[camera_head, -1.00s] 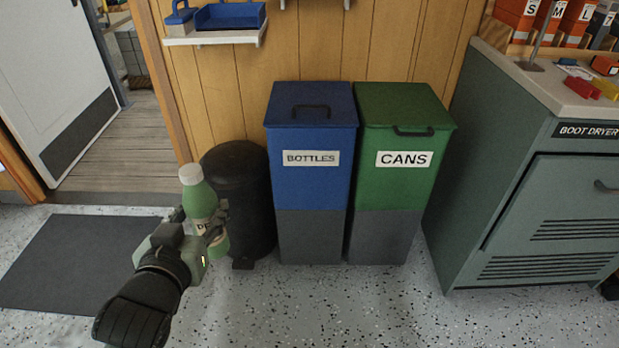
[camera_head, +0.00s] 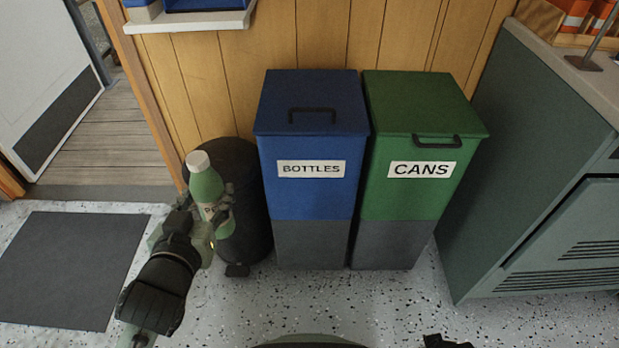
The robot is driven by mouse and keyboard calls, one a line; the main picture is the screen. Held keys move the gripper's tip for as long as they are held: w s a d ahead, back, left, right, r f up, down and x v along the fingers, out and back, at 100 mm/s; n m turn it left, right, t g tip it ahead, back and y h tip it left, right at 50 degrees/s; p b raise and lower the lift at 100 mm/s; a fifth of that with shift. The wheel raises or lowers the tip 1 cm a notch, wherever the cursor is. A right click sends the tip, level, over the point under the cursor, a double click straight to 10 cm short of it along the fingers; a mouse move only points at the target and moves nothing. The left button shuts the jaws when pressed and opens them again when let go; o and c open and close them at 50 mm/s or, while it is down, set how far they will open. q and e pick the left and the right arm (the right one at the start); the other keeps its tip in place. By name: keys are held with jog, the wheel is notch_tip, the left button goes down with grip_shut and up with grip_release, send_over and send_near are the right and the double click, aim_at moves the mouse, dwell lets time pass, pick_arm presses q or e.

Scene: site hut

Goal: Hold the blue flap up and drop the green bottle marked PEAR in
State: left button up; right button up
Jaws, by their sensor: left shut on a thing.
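My left gripper (camera_head: 213,216) is shut on a green bottle (camera_head: 207,187) with a white cap. The bottle is nearly upright, leaning slightly, in front of the dark round bin. Its pale label is mostly behind the fingers, and I cannot read it. The blue flap (camera_head: 312,97), with a dark handle, lies closed on top of the blue bin marked BOTTLES (camera_head: 300,195). The held bottle is to the left of this bin and apart from it.
A green bin marked CANS (camera_head: 405,200) stands close to the right of the blue one. A dark round bin (camera_head: 250,225) stands to its left. A grey-green cabinet (camera_head: 530,170) is at the right. The speckled floor in front is clear.

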pick_arm(q)
jog(key=shift+s, duration=0.1)
jog(key=shift+r, duration=0.1)
jog(key=shift+w+d+r, duration=0.1)
jog(key=shift+w+r, duration=0.15)
jog(key=shift+r, duration=0.1)
jog(key=w+d+r+m+h, duration=0.25)
jog(key=w+r, duration=0.55)
jog(key=r, duration=0.5)
jog(key=w+d+f, duration=0.3)
jog(key=w, duration=0.1)
jog(key=shift+f, duration=0.25)
pick_arm(e)
jog(key=shift+w, duration=0.2)
jog(key=shift+c, duration=0.2)
